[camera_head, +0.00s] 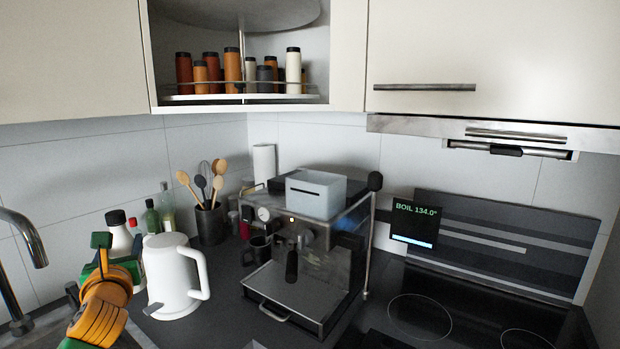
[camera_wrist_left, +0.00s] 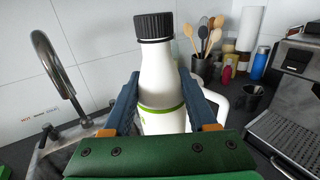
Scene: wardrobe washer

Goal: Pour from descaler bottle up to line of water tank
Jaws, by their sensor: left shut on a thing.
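The descaler bottle (camera_wrist_left: 160,75) is white with a ribbed black cap and a green stripe. It stands upright between the two fingers of my left gripper (camera_wrist_left: 160,95), which is shut on it. In the head view the bottle (camera_head: 120,238) is partly hidden behind my orange and green left arm, at the left by the white kettle. The water tank (camera_head: 315,196) appears to be the pale box with a dark horizontal line on top of the coffee machine, well to the right of the bottle. Its inside and any liquid level cannot be seen. My right gripper is not in view.
The white kettle (camera_head: 172,278) stands between the bottle and the coffee machine (camera_head: 290,285). Green bottles (camera_head: 151,217) and a utensil pot (camera_head: 210,224) stand behind the kettle. The tap (camera_head: 25,235) is at far left. A hob (camera_head: 450,310) lies right. An open shelf (camera_head: 240,98) hangs above.

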